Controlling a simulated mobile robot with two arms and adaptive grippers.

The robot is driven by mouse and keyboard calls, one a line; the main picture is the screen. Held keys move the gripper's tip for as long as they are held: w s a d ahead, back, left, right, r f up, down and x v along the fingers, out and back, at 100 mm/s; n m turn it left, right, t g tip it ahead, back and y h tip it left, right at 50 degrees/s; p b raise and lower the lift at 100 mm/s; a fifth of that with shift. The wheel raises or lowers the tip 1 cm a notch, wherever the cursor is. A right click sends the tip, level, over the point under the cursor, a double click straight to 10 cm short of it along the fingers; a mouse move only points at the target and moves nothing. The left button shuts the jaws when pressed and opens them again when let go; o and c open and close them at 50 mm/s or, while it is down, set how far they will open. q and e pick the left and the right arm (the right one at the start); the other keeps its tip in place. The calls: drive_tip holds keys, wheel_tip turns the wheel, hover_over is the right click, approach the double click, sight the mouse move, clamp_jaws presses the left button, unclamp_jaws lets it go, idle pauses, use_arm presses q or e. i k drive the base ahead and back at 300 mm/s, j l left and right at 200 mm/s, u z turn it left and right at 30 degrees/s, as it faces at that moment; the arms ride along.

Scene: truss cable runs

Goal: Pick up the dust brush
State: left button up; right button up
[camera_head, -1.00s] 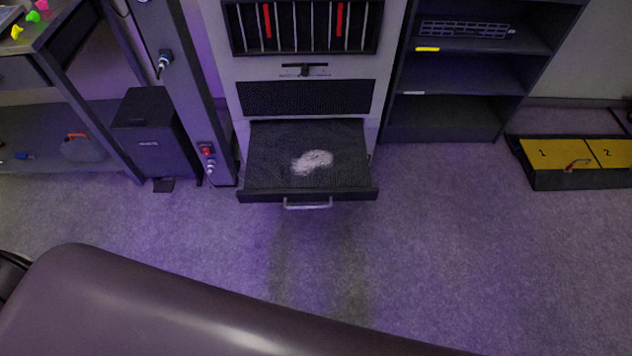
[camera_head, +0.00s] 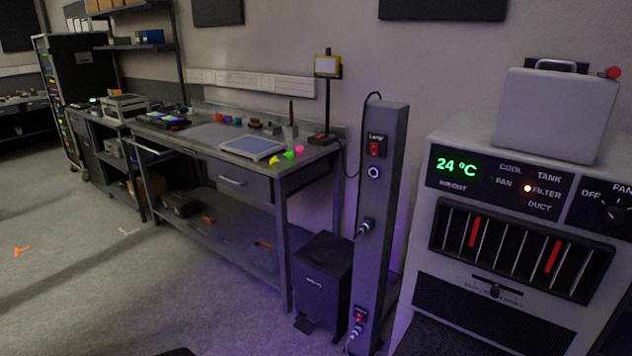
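I cannot make out a dust brush for certain. A thin brown upright thing (camera_head: 291,113) stands near the back of the workbench (camera_head: 205,140); it is too small to tell what it is. Several small coloured pieces, yellow, green and pink (camera_head: 299,149), lie at the bench's right end, beside a flat pale-topped device (camera_head: 252,146). Neither of my grippers is in view.
A grey cooling unit (camera_head: 420,245) with a green 24 °C display and a lit red light stands at right. A grey post (camera_head: 380,190) and a dark bin (camera_head: 322,275) stand between it and the bench. Open floor (camera_head: 130,300) lies at left.

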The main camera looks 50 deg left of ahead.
sight(255, 122)
drive_tip(key=u, duration=2.05)
drive_tip(key=z, duration=1.05)
drive_tip(key=i+j, duration=0.2)
drive_tip(key=j, duration=0.15)
drive_tip(key=i+j+z, duration=0.15)
drive_tip(key=j, duration=0.2)
drive_tip(key=i+j, duration=0.25)
drive_tip(key=i+j+z, duration=0.15)
drive_tip(key=j, duration=0.3)
drive_tip(key=i+j, duration=0.15)
drive_tip(key=j, duration=0.25)
drive_tip(key=i+j+z, duration=0.25)
drive_tip(key=j+z, duration=0.2)
drive_tip(key=j, duration=1)
drive_tip(key=j+z, duration=0.45)
drive_tip(key=j, duration=1)
